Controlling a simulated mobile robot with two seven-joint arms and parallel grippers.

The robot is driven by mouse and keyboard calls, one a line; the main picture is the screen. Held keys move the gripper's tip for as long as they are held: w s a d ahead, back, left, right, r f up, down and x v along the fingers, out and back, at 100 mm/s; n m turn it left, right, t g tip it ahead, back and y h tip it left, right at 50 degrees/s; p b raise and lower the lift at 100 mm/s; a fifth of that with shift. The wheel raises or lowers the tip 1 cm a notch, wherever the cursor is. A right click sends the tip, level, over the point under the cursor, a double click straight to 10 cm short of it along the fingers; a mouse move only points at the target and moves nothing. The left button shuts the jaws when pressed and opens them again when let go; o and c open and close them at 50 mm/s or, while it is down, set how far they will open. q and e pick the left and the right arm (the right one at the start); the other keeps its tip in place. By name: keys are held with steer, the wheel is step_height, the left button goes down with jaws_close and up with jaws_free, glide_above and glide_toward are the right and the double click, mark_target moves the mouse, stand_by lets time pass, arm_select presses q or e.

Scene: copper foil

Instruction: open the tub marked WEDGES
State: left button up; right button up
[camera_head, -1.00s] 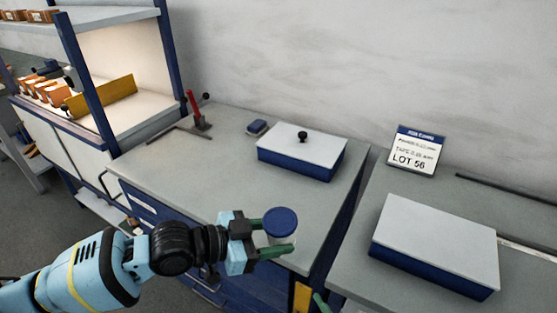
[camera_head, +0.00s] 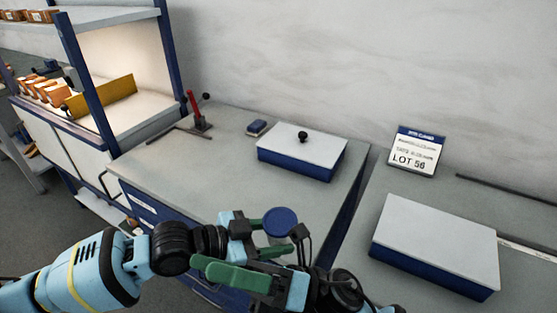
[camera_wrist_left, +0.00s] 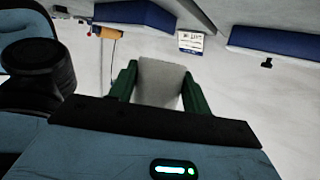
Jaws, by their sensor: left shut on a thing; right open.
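A small round tub with a blue lid (camera_head: 280,221) is held above the front of the left bench. The lid is on; no marking on the tub is readable. My left gripper (camera_head: 279,243) is shut on its pale body, which also shows between the green fingers in the left wrist view (camera_wrist_left: 160,82). My right gripper (camera_head: 220,254) is open and comes in from the lower right. Its near green finger crosses in front of my left gripper, below the lid.
A blue box with a white, knobbed lid (camera_head: 285,147) stands on the left bench (camera_head: 190,175). A second white-topped box (camera_head: 440,240) and a LOT 56 sign (camera_head: 416,150) are on the right bench. A red-handled lever (camera_head: 193,108) stands at the back left.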

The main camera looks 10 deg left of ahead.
steer(key=s+a+r+n+g+h, duration=0.2)
steer(key=a+r+n+g+h, duration=0.55)
steer(key=r+n+h, duration=0.65)
steer(key=n+t+h, duration=0.3)
steer(key=t+h, duration=0.7)
steer(key=t, duration=0.2)
glide_above(278, 222)
step_height(278, 222, down, 7)
step_height(278, 222, down, 12)
steer(key=shift+f, duration=0.1)
